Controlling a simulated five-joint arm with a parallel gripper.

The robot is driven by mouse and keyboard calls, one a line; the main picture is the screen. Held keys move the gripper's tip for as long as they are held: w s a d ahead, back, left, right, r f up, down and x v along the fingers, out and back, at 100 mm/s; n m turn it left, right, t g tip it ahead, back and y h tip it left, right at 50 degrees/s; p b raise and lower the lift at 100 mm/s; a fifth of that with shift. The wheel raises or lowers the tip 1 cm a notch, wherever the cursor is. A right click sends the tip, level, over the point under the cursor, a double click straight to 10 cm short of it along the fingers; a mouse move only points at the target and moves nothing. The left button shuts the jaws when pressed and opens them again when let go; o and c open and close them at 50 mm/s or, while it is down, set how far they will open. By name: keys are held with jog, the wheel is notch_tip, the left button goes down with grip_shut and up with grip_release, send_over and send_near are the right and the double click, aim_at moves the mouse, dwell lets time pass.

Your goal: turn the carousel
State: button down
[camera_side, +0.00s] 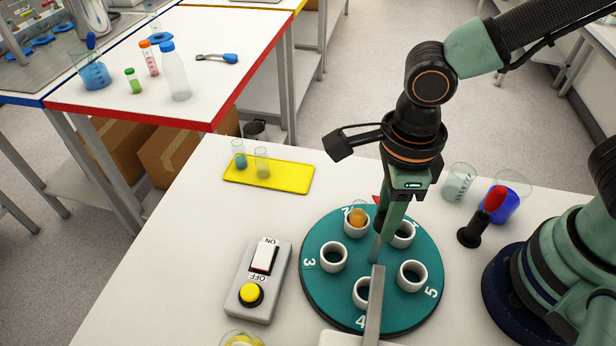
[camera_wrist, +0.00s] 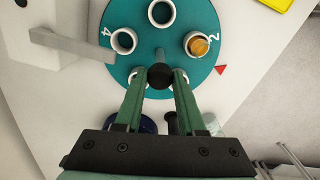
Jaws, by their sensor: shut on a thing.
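The carousel (camera_side: 318,290) is a round teal disc with several white ring holders and painted numbers. It also shows in the wrist view (camera_wrist: 190,15). A vial with orange content (camera_side: 358,217) stands in the holder by number 2, also seen in the wrist view (camera_wrist: 200,46). A red triangle (camera_wrist: 219,70) lies just outside the disc near number 2. My gripper (camera_wrist: 160,77) is over the disc with its fingers shut on a round black knob (camera_wrist: 160,75), between two holders partly hidden by the fingers. In the side view my gripper (camera_side: 385,235) hides most of the knob.
A grey bar (camera_side: 375,300) reaches over the disc from the front. A switch box (camera_side: 256,285) with a yellow button stands left. A yellow tray (camera_side: 268,177) with glass vials lies behind. Beakers (camera_side: 459,182) and a black stand with a red top (camera_side: 477,230) stand right.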

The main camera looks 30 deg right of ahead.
jog(key=shift+r, duration=0.1)
dwell(0.3)
jog(key=c, duration=0.5)
grip_release()
notch_tip(320, 180, up, 12)
dwell(0.3)
